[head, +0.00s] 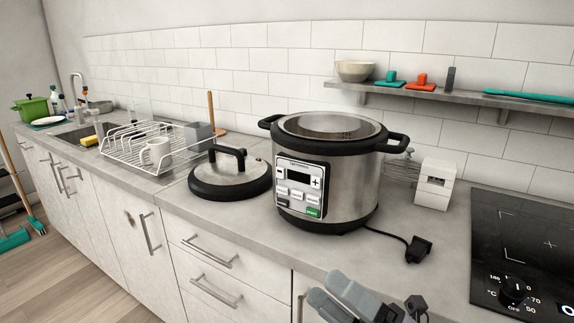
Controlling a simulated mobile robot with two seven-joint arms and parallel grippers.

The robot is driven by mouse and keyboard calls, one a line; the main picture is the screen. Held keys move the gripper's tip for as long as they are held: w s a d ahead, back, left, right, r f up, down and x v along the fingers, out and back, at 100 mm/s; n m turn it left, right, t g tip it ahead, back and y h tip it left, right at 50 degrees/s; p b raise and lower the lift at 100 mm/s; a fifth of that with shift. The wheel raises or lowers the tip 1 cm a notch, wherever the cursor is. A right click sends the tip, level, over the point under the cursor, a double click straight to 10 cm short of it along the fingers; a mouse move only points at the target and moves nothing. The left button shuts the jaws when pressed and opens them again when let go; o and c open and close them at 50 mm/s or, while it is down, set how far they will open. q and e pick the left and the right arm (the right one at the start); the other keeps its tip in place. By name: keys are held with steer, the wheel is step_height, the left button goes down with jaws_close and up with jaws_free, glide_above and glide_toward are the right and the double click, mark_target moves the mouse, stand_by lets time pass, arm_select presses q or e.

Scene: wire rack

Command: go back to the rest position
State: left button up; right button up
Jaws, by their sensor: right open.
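My right gripper (331,292) shows at the bottom edge of the head view, in front of the counter's front edge. Its grey fingers are open, and I see nothing between them. It is apart from the cooker and the other things on the counter. My left gripper is not in view. The white wire rack (128,160) stands on the counter at the left, with a white mug (156,153) in it.
A steel multicooker (350,180) stands open on the counter (240,225), its black-rimmed lid (230,178) lying to its left. A black plug (418,249) and cord lie at its right. A white box (435,184) and a black hob (525,245) are further right.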

steer(key=w+d+f+m+t+h, duration=0.2)
steer(key=d+f+m+t+h, duration=0.5)
steer(key=m, duration=0.6)
steer(key=s+d+f+m+g+h, duration=0.2)
steer(key=s+f+m+h, duration=0.1)
steer(key=f, duration=0.4)
steer(key=s+d+f+m+g+h+p, duration=0.1)
steer(key=s+d+f+m+g+h, duration=0.1)
steer(key=s+f+m, duration=0.4)
steer(key=s+d+f+m+g+h+p, duration=0.1)
steer(key=s+d+f+m+g+h, duration=0.1)
steer(key=s+f+m+g+h, duration=0.2)
step_height(320, 180, down, 6)
steer(key=m+h, duration=0.1)
steer(key=m, duration=0.2)
steer(key=shift+s+d+m+h, duration=0.2)
steer(key=shift+d+m+h, duration=0.1)
steer(key=shift+d+m, duration=0.1)
